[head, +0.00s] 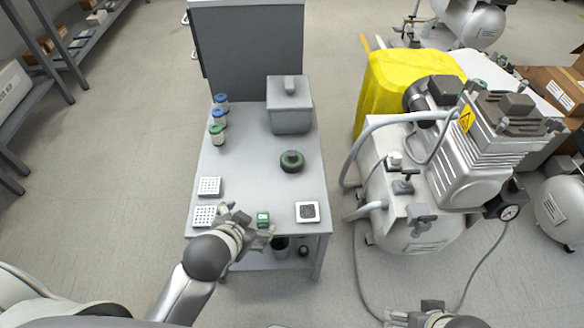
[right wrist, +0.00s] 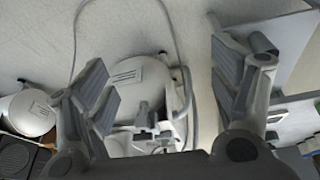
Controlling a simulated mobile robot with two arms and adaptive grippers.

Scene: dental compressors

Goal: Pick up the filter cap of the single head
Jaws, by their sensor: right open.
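The compressor with a silver ribbed head (head: 485,140) stands right of the table in the head view. Dark fittings sit on top of its head; I cannot tell which one is the filter cap. My right gripper (head: 430,314) shows at the bottom edge of the head view, in front of this compressor. In the right wrist view my right gripper (right wrist: 165,95) is open and empty, with a white tank (right wrist: 140,78) beyond its fingers.
A yellow cover (head: 385,85) is behind the compressor. Hoses and a cable (head: 362,275) run near the floor.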

